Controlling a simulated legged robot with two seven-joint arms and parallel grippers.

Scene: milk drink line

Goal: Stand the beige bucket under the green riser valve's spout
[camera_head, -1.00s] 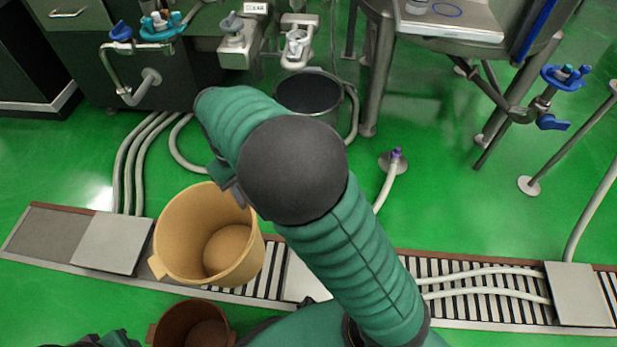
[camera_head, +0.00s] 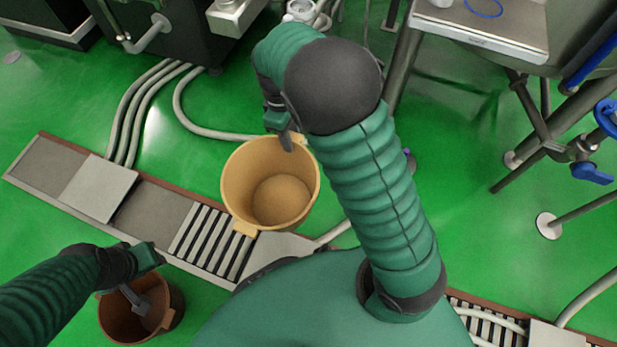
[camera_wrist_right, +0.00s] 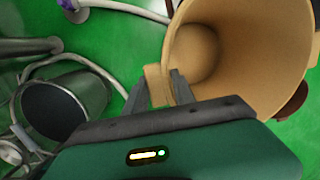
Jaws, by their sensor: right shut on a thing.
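The beige bucket (camera_head: 243,190) hangs or stands upright with its open mouth up, over the far edge of the drain channel; I cannot tell whether it touches the floor. My right gripper (camera_head: 290,141) is shut on the lug at its far rim. The right wrist view shows the two fingers (camera_wrist_right: 155,90) pinching that lug, with the bucket's empty inside (camera_wrist_right: 203,52) beside them. My left gripper (camera_head: 136,298) is at the brown bucket (camera_head: 166,318) at lower left; its jaw state is unclear. I cannot make out a green riser valve now.
A drain channel (camera_head: 150,210) with grates and plates crosses the floor. Pale hoses (camera_head: 122,120) run at left. Tank legs (camera_head: 402,60) and blue valves (camera_head: 592,173) are at right. Green floor is clear at far left.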

